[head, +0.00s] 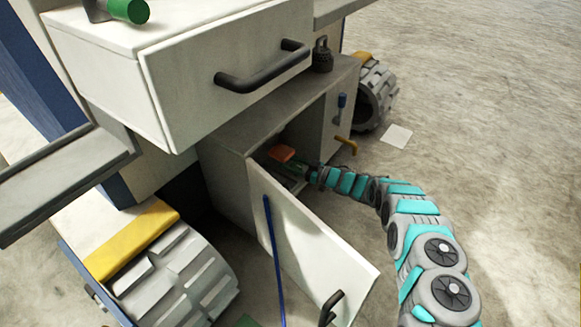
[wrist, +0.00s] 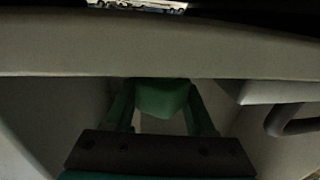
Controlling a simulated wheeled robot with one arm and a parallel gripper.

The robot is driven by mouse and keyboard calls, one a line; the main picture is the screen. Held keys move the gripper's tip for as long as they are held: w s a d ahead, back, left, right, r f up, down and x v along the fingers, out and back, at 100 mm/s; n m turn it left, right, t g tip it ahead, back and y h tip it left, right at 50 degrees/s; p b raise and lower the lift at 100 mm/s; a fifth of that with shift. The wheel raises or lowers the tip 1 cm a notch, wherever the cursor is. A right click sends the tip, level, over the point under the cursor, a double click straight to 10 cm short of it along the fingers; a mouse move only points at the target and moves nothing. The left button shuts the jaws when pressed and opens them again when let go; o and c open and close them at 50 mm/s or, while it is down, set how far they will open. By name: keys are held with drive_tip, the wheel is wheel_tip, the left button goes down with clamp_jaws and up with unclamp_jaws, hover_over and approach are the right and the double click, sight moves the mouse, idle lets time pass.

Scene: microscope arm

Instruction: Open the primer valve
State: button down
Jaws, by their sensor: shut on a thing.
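My gripper (head: 303,173) reaches through the open front of the low cabinet (head: 228,170), below the white drawer. In the wrist view its two green fingers (wrist: 160,108) are shut on a green part (wrist: 162,96). I cannot tell whether this green part is the primer valve. An orange-red thing (head: 281,153) shows just inside the opening, close to my gripper. What is deeper in the cabinet is dark and mostly hidden. A pale horizontal edge crosses the wrist view in front of the fingertips.
The white cabinet door (head: 310,255) stands open left of my arm, with a blue rod (head: 273,255) against it. A yellow tap-like part (head: 346,144) and a blue-handled part (head: 341,101) are on the cabinet's right front. A chunky wheel (head: 190,280) stands left.

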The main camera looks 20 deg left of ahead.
drive_tip(key=shift+s+n+g, duration=0.1)
drive_tip(key=shift+n+g, duration=0.4)
drive_tip(key=shift+g, duration=0.3)
drive_tip(key=shift+s+n+g, duration=0.1)
drive_tip(key=shift+n+g, duration=0.2)
drive_tip(key=shift+g, duration=0.1)
drive_tip(key=shift+c, duration=1.2)
unclamp_jaws()
drive_tip(key=d, duration=0.7)
drive_tip(key=shift+s+d+p, duration=0.2)
drive_tip(key=shift+d+p, duration=0.1)
drive_tip(key=shift+d, duration=0.05)
